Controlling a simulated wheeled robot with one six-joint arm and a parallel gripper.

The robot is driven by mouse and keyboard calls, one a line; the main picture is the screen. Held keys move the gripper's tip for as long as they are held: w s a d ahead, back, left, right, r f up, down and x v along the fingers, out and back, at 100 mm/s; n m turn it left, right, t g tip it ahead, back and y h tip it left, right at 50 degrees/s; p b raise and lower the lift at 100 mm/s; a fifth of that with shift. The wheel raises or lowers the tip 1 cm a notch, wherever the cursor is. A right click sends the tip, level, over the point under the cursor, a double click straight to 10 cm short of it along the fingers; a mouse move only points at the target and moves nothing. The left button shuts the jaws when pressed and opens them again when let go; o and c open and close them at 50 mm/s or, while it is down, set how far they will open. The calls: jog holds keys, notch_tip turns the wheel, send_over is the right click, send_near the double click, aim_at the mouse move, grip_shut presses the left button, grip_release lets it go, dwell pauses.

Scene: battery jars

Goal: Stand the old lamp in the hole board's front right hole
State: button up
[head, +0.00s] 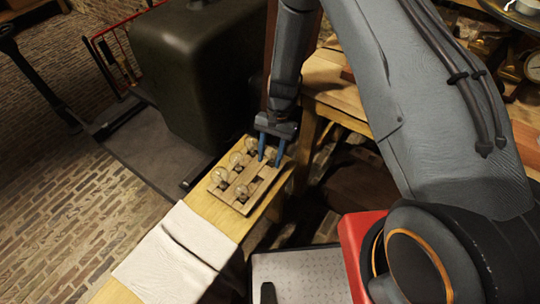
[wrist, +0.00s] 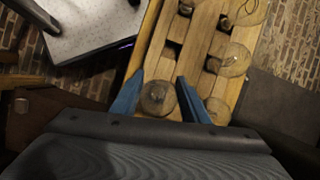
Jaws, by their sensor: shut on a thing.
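My gripper (head: 270,160) is low over the far end of the hole board (head: 229,196). Its two blue fingers are shut on a clear glass lamp, the old lamp (wrist: 158,97), which shows between them in the wrist view. I cannot tell whether the lamp's base is in a hole or above it. The wooden board (wrist: 198,40) has two rows of square holes. Empty dark holes show in the row at the held lamp.
The board lies on a narrow wooden bench (head: 207,208) with a white cloth (head: 176,248) nearer me. A large dark green tank (head: 200,75) stands close behind on the left. Another wooden table (head: 340,88) stands to the right.

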aim_at(272, 146)
jog(key=o, duration=1.3)
jog(key=shift+c, duration=0.2)
jog(key=b+v, duration=0.1)
jog(key=v, duration=0.5)
jog(key=shift+w+r, duration=0.2)
jog(key=shift+r, duration=0.05)
jog(key=shift+v, duration=0.75)
jog(key=s+d+r+n+t, duration=0.1)
jog(key=s+d+r, duration=0.15)
jog(key=r, duration=0.25)
jog(key=s+d+r+n+h, duration=0.1)
jog(key=d+r, duration=0.2)
jog(key=r, duration=0.2)
jog(key=s+d+r+n+t, duration=0.1)
jog(key=s+d+r, duration=0.15)
jog(key=r, duration=0.25)
jog(key=s+d+r+n+t, duration=0.1)
jog(key=s+d+r, duration=0.2)
jog(key=s+r, duration=0.1)
jog(key=s+d+r+n+t+h, duration=0.1)
jog(key=s+d+r, duration=0.2)
jog(key=s, duration=0.3)
jog(key=shift+s+r, duration=0.4)
jog(key=shift+r, duration=0.15)
